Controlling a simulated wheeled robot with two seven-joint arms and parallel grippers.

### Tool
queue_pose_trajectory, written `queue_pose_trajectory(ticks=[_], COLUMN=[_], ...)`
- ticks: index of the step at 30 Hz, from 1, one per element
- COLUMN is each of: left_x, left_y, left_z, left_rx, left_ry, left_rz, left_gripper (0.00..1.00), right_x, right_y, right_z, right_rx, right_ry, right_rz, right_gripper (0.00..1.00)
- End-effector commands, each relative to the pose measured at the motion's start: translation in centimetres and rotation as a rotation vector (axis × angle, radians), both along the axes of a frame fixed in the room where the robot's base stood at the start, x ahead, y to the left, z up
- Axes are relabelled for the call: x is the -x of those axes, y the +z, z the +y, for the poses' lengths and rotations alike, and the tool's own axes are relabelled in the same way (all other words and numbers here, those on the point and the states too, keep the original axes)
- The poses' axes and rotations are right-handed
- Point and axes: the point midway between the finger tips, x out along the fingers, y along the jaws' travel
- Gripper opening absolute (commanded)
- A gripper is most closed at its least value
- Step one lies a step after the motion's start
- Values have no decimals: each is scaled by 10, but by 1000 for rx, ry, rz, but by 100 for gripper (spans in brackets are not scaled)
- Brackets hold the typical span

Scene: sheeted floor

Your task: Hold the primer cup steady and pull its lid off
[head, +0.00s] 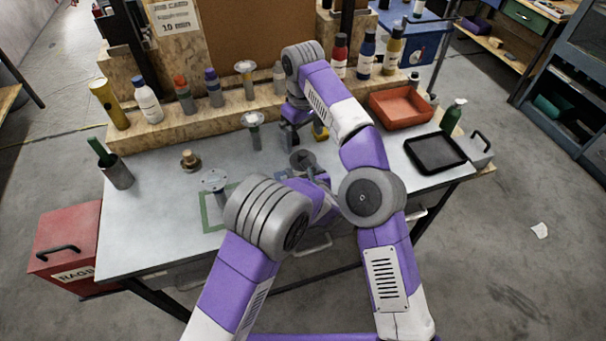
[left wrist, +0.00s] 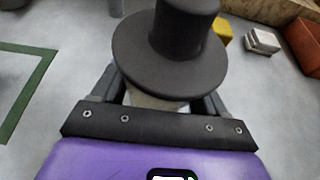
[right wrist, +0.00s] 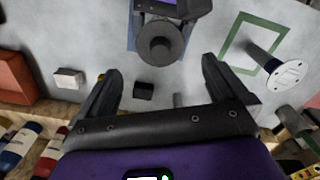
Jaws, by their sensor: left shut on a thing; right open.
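The primer cup (left wrist: 150,103) is pale and mostly hidden under its dark grey lid (left wrist: 135,60), a wide disc with a thick round knob. The lid also shows in the head view (head: 302,158) and, from above, in the right wrist view (right wrist: 160,45). The lid sits on the cup. My left gripper (left wrist: 160,98) is shut on the cup below the lid; in the head view my arm partly hides it. My right gripper (head: 291,138) is open and empty, apart from the lid on the far side of the bench. Its fingers (right wrist: 164,70) point toward the lid.
A green square outline (right wrist: 226,50) with a disc-topped post (head: 213,180) lies to the left. A small brass-coloured piece (head: 190,159) and a grey pot (head: 118,174) stand further left. Bottles line the back shelf. A red tray (head: 400,105) and black tray (head: 435,152) occupy the right.

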Motion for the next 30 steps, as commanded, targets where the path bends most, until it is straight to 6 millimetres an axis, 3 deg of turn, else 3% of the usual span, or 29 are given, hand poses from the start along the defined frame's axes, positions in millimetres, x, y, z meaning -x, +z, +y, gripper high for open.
queue_pose_trajectory(ticks=[1,6,11,22,26,30], left_x=[0,0,0,0,0,0], left_y=[0,0,0,0,0,0], left_z=[0,0,0,0,0,0], left_rx=[0,0,1,0,0,0], left_ry=[0,0,0,0,0,0], left_rz=[0,0,0,0,0,0], left_gripper=[44,18,18,18,18,18], right_x=[0,0,1,15,17,15], right_y=[0,0,7,44,43,28], right_z=[0,0,1,-4,-6,-6], right_rx=[0,0,-1,-59,-73,-72], right_ry=[0,0,-27,-324,-375,-383], right_rz=[0,0,-21,-124,-130,-128], right_gripper=[100,100,100,100,100,100])
